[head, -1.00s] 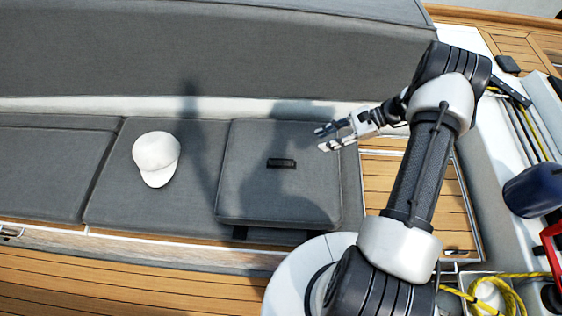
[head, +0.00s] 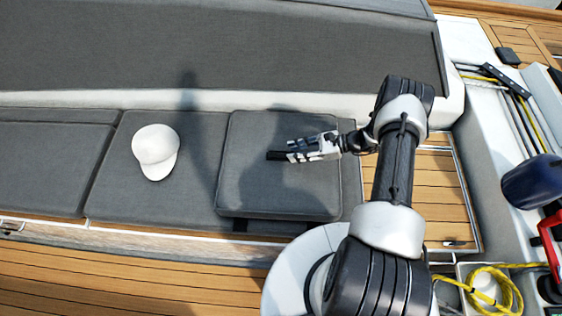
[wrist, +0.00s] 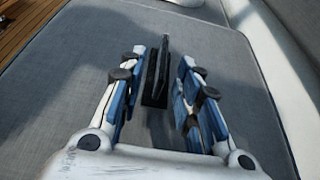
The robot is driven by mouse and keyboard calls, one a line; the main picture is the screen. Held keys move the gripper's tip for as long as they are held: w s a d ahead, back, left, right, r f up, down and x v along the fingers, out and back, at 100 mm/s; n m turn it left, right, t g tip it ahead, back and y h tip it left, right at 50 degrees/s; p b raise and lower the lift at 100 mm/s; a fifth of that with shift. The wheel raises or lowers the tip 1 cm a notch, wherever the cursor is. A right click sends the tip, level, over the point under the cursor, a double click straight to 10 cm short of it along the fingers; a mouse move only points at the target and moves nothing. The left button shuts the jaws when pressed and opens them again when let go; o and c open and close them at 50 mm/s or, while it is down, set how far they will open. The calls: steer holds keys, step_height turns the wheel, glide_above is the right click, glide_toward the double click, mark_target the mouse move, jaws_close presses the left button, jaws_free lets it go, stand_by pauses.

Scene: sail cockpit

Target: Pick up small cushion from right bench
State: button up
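The small grey cushion (head: 270,192) lies flat on the right end of the grey bench. It has a black handle on top, which shows in the wrist view (wrist: 156,78) standing up between my fingertips. My gripper (head: 290,150) is over the cushion, with its fingers pointing left at the handle. In the wrist view my gripper (wrist: 162,72) is open, with one finger on each side of the handle and gaps on both sides. The right part of the handle is hidden by the fingers in the head view.
A white cap (head: 155,151) lies on the bench seat (head: 110,195) left of the cushion. The backrest (head: 215,50) rises behind. A yellow rope (head: 492,285), a dark blue fender (head: 533,182) and a red object (head: 552,245) are at the right.

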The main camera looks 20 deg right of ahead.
mark_target(281, 151)
steer(key=shift+b+x, duration=0.4)
steer(key=shift+x, duration=2.6)
steer(key=shift+w+r, duration=0.2)
steer(key=shift+r, duration=0.05)
steer(key=shift+c, duration=0.3)
jaws_close()
